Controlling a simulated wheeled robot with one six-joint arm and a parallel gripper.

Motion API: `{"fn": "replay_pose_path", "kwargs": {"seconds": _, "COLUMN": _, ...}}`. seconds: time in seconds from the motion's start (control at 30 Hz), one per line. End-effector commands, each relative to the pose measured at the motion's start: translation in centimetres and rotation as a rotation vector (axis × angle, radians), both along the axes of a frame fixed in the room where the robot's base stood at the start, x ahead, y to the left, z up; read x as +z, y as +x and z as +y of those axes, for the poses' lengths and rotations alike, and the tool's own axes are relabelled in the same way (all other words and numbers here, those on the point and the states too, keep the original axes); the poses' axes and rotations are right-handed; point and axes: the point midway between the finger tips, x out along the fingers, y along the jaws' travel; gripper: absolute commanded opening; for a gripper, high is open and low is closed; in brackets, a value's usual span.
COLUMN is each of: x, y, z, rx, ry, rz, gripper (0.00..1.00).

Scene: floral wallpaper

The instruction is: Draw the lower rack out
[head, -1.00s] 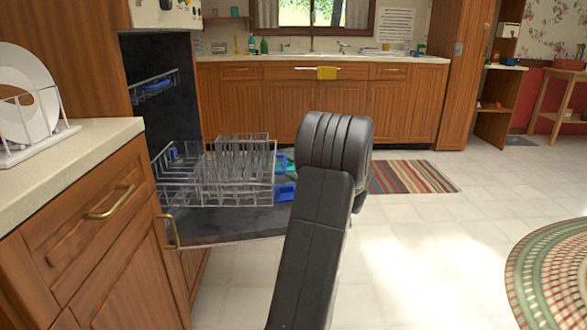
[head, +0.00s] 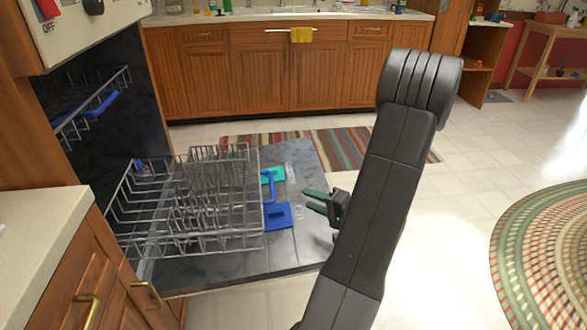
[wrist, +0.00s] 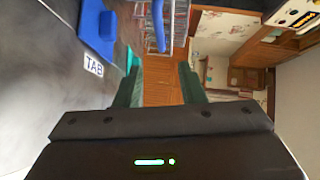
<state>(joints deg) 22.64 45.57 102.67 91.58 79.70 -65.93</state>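The dishwasher stands open with its dark door (head: 290,250) lowered. The grey wire lower rack (head: 190,232) sits over the door, partly outside the dark tub, and looks empty. A blue handle (head: 268,187) is on the rack's front edge; it also shows in the wrist view (wrist: 158,25), ahead of my fingers. My gripper (head: 315,201) has green fingers, spread apart with nothing between them. It is to the right of the handle, apart from it. In the wrist view my gripper (wrist: 158,75) points towards the handle and rack (wrist: 180,28).
A blue dispenser part (head: 277,216) and a teal one (head: 272,174) lie on the door's inner face. The upper rack (head: 90,105) is inside the tub. A counter (head: 40,225) stands at the left. The floor to the right is clear, with a round rug (head: 545,255).

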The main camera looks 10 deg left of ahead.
Motion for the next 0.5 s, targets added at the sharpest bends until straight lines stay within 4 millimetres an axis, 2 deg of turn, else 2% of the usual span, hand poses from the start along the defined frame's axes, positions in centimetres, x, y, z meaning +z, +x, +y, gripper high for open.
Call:
{"fn": "replay_pose_path", "kwargs": {"seconds": 0.17, "x": -0.4, "y": 0.8, "z": 1.6, "rx": 0.004, "ry": -0.001, "rz": 0.000, "gripper": 0.36}}
{"fn": "replay_pose_path", "kwargs": {"seconds": 0.5, "x": -1.4, "y": 3.9, "z": 7.2, "rx": 0.004, "ry": -0.001, "rz": 0.000, "gripper": 0.36}}
